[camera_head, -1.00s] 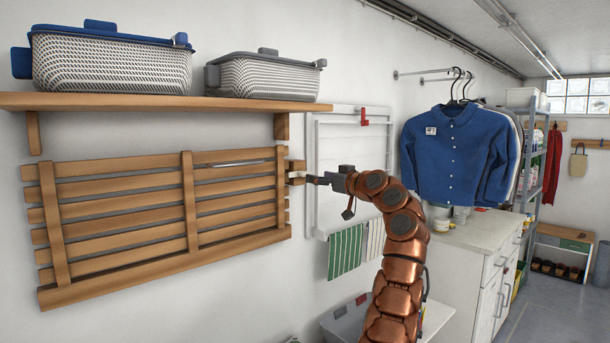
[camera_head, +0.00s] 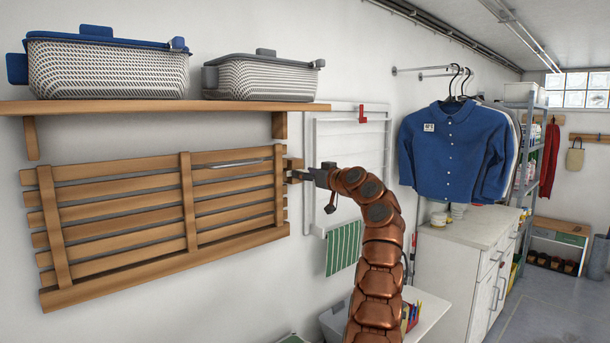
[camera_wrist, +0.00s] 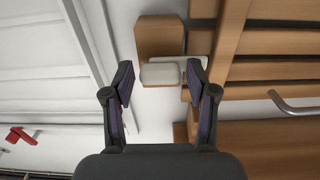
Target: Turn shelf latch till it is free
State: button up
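The folded slatted wooden shelf (camera_head: 120,222) stands flat against the wall. At its right edge is the latch, a pale rounded piece (camera_wrist: 160,75) beside a wooden block (camera_wrist: 159,36) in the wrist view. A pale bar runs from it toward the shelf slats, partly behind the right finger. My gripper (camera_wrist: 160,80) is open, with one finger on each side of the pale piece and a narrow gap to each. In the head view my gripper (camera_head: 294,175) is at the shelf's right edge, where the latch is small and partly hidden.
A wall shelf (camera_head: 170,106) with a blue-lidded basket (camera_head: 105,70) and a grey-lidded basket (camera_head: 262,78) is above. A white wall rack (camera_head: 347,140) with a red hook (camera_head: 363,114) is just right of my gripper. A white cabinet (camera_head: 460,265) stands farther right.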

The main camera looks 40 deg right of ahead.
jog(key=c, duration=0.8)
jog(key=shift+m, duration=0.3)
jog(key=m, duration=0.7)
jog(key=shift+a+r, duration=0.1)
jog(key=shift+r, duration=0.2)
jog(key=m+p, duration=0.3)
jog(key=shift+r+m, duration=0.1)
jog(key=shift+m, duration=0.2)
jog(key=m+p, duration=0.3)
jog(key=shift+m, duration=0.3)
jog(key=shift+f+m+p, duration=0.15)
jog(key=shift+m+p, duration=0.55)
jog(key=shift+m, duration=0.05)
jog(key=shift+f+m+p, duration=0.15)
jog(key=shift+m+p, duration=0.5)
jog(key=shift+m, duration=0.1)
